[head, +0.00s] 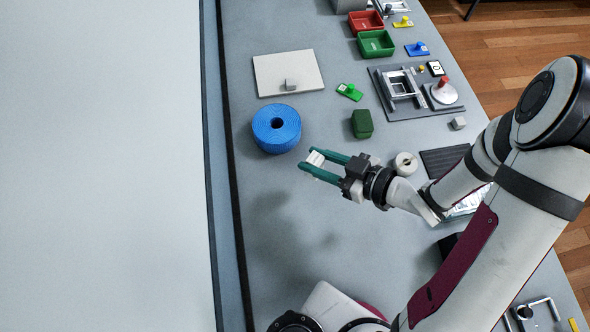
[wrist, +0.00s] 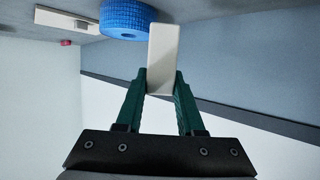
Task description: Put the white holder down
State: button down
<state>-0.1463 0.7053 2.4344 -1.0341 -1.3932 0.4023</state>
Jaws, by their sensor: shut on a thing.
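My gripper (head: 313,167) has two green fingers and is shut on the white holder (head: 316,157), a small pale block. In the wrist view the white holder (wrist: 163,58) shows as a plain upright rectangle between the fingertips (wrist: 162,84). In the head view it is over the grey table (head: 290,215), to the right of and below the blue roll. The height of the holder above the table is hard to tell. Its lower part is partly hidden by the fingers in the head view.
A blue roll (head: 276,128) stands close to the upper left of my gripper. A white plate (head: 288,72) with a grey cube (head: 290,84), a dark green block (head: 362,123) and a white round spool (head: 405,163) are nearby. The table is clear left of my gripper, below the roll.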

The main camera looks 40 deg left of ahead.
jog(key=a+f, duration=0.1)
jog(key=s+a+f, duration=0.1)
jog(key=a+f, duration=0.1)
jog(key=a, duration=0.1)
jog(key=shift+s+a+f, duration=0.1)
jog(key=shift+s+f, duration=0.05)
jog(key=shift+s, duration=0.1)
jog(key=shift+f, duration=1.7)
jog(key=shift+f, duration=0.1)
jog(key=c, duration=0.5)
grip_release()
jog(key=shift+f, duration=0.1)
